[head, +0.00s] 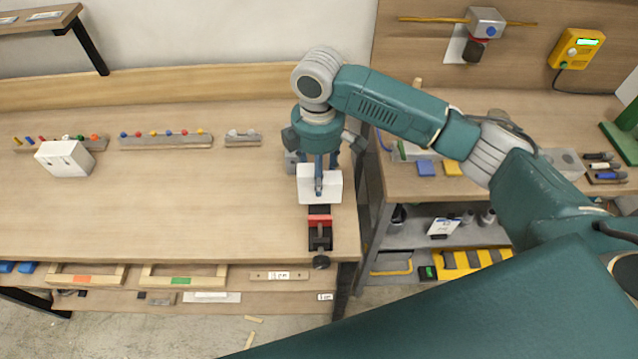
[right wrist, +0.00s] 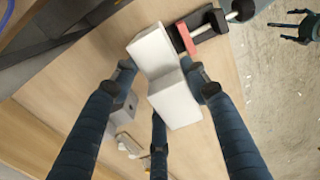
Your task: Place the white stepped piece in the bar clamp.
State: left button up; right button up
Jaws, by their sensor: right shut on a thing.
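The white stepped piece (head: 307,185) is held in my right gripper (head: 319,188), which points down over the right end of the bench. In the right wrist view the white stepped piece (right wrist: 175,101) shows its step between my right fingers (right wrist: 166,85). The black bar clamp (head: 320,236) with its red jaw lies just in front of the piece, near the bench's front edge. The bar clamp (right wrist: 213,30) is close beside the piece in the right wrist view; I cannot tell whether they touch. My left gripper (right wrist: 298,27) shows small there, apparently open and empty.
A white slotted block (head: 65,158) and racks of coloured pegs (head: 165,139) stand at the left and back. A grey block (head: 291,163) sits behind the held piece. The bench (head: 200,210) is clear in the middle. A second bench (head: 405,184) stands right across a gap.

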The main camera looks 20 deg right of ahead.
jog(key=shift+f, duration=0.75)
notch_tip(320, 180, down, 3)
jog(key=shift+f+p, duration=0.2)
jog(key=shift+p, duration=0.3)
jog(key=shift+f, duration=0.3)
pick_arm(q)
jog(key=shift+d+r, duration=0.4)
jog(key=shift+r, duration=0.2)
pick_arm(e)
jog(key=shift+f, duration=0.1)
pick_arm(q)
jog(key=shift+a, duration=0.15)
pick_arm(e)
jog(key=o, duration=1.3)
jog(key=shift+f, duration=0.15)
